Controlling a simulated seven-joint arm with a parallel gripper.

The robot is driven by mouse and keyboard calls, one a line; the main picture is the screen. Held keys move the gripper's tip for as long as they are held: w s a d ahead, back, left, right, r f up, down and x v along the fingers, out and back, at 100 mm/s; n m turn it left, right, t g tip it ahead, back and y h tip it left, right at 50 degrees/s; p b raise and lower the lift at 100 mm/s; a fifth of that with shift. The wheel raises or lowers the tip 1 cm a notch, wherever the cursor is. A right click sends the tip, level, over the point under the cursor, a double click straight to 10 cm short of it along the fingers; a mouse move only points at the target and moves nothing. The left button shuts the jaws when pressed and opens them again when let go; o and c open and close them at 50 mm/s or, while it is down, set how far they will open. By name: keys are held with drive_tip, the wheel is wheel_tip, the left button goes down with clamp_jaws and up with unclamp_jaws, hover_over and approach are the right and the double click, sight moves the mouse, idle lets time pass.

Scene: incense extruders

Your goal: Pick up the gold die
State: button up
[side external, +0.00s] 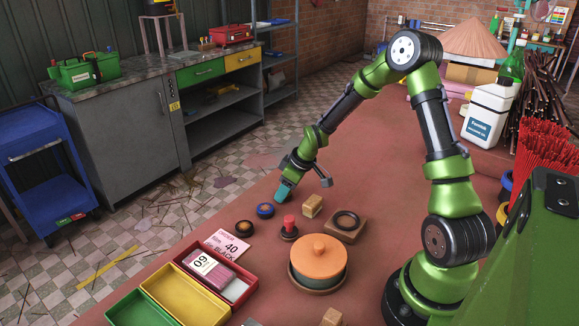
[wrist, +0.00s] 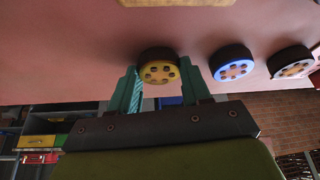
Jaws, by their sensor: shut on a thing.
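The gold die, a short dark cylinder with a yellow, holed face, shows in the wrist view (wrist: 158,73). My gripper (wrist: 157,66) is shut on it, with one teal finger on each side. In the side external view, my gripper (side external: 283,193) points down near the red work surface, and its fingers hide the gold die. Whether the die touches the surface I cannot tell. A blue-faced die (side external: 265,210) lies beside my gripper; it also shows in the wrist view (wrist: 232,64). A third die (side external: 244,227) with an orange-brown face lies farther on, at the wrist view's right (wrist: 290,62).
A red peg-like piece (side external: 289,226), a small wooden block (side external: 312,206) and a block with a black ring (side external: 345,222) stand nearby. An orange-lidded pot (side external: 319,258) is in front. Open coloured trays (side external: 180,299) and a card (side external: 228,245) lie at the front left.

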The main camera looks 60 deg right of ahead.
drive_tip(key=shift+c, duration=1)
drive_tip(key=shift+r, duration=0.15)
